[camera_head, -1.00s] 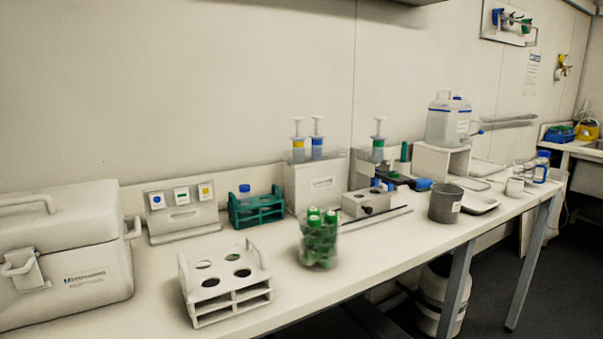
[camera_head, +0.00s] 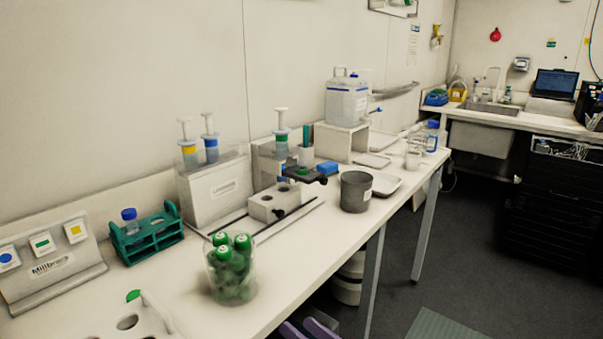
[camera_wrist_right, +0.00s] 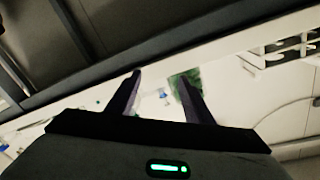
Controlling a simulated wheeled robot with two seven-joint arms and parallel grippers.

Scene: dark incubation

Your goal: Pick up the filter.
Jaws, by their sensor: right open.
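No part is clearly marked as the filter. A grey stand (camera_head: 60,287) with blue, green and yellow square labels, its lettering seemingly starting "Milli", stands at the left in the head view; whether it holds filters I cannot tell. My right gripper (camera_head: 306,328) shows as two purple fingers at the bottom edge, in front of the bench edge and away from the stand. In the right wrist view the fingers (camera_wrist_right: 158,76) are apart, with nothing held between them. A green patch shows behind the right-hand finger. My left gripper is out of view.
A beaker of green-capped tubes (camera_head: 230,281) stands near the bench edge. Behind it are a teal rack (camera_head: 155,245), a white syringe box (camera_head: 218,184), a grey block (camera_head: 275,206) and a dark grey pot (camera_head: 355,192). A white rack (camera_head: 100,325) is cut off at bottom left.

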